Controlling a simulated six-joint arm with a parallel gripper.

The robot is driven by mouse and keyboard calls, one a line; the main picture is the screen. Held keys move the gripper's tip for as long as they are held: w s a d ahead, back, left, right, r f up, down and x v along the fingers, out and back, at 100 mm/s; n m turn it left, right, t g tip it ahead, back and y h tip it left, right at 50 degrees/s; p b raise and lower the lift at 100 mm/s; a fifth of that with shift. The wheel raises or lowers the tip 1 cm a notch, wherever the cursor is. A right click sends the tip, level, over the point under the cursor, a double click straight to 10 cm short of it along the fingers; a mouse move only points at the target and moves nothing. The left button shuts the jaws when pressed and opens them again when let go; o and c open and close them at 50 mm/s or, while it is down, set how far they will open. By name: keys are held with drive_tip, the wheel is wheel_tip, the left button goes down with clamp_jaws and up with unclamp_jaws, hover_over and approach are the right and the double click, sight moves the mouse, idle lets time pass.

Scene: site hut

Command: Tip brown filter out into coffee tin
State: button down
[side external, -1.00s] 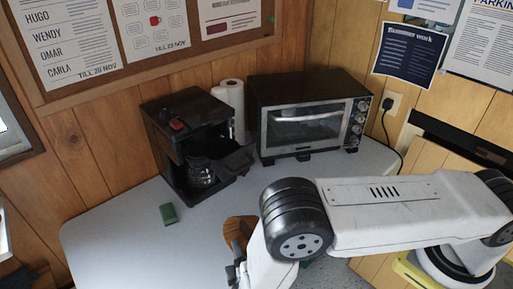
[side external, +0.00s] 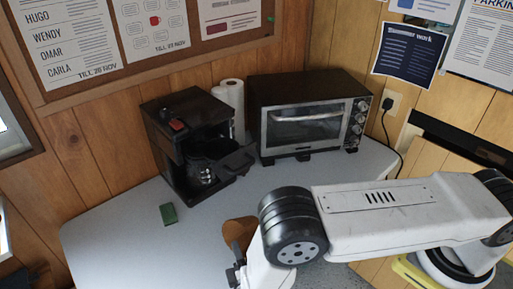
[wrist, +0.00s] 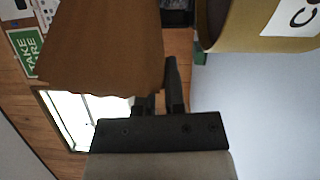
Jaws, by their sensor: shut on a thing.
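The brown filter (wrist: 100,45) fills the upper left of the wrist view, its fluted edge hanging close to my fingers. My gripper (wrist: 160,98) is shut on it. In the side view the filter (side external: 239,231) shows as a brown patch just above my gripper (side external: 237,272), partly behind my arm. The coffee tin (wrist: 250,35), tan with a white label bearing a letter C, is at the upper right of the wrist view, with a gap between it and the filter. In the side view I cannot make out the tin. The filter's contents are not visible.
A black coffee maker (side external: 178,125) with its basket swung out stands at the back. A toaster oven (side external: 310,115) and a paper towel roll (side external: 230,100) are beside it. A green block (side external: 168,213) lies on the pale table (side external: 120,235); its left front is clear.

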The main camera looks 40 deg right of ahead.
sight(244, 223)
drive_tip(key=shift+w+a+r+m+g+y, duration=0.15)
drive_tip(key=shift+r+m, duration=0.15)
drive_tip(key=shift+r, duration=0.2)
drive_tip(key=shift+a+r+m+g+y, duration=0.15)
drive_tip(key=shift+r+m, duration=0.15)
drive_tip(key=shift+r, duration=0.15)
wheel_tip(244, 223, up, 2)
drive_tip(key=shift+r+m+g, duration=0.1)
drive_tip(key=shift+m+g, duration=0.4)
drive_tip(key=shift+m, duration=0.2)
drive_tip(key=shift+r+m+g+y, duration=0.3)
drive_tip(key=shift+r+m+g, duration=0.1)
drive_tip(key=shift+r+m, duration=0.15)
drive_tip(key=shift+d+r+m+g+y, duration=0.25)
drive_tip(key=shift+r+m+g+y, duration=0.25)
drive_tip(key=shift+r+m, duration=0.4)
drive_tip(key=shift+d+r+m+g+y, duration=0.25)
drive_tip(key=shift+r+m+g+y, duration=0.15)
drive_tip(key=shift+r+m+y, duration=0.35)
drive_tip(key=shift+w+d+r+m+g+y, duration=0.15)
drive_tip(key=shift+d+r+m+g+y, duration=0.45)
drive_tip(key=shift+d+r+m+y, duration=0.8)
drive_tip(key=shift+a+r, duration=0.1)
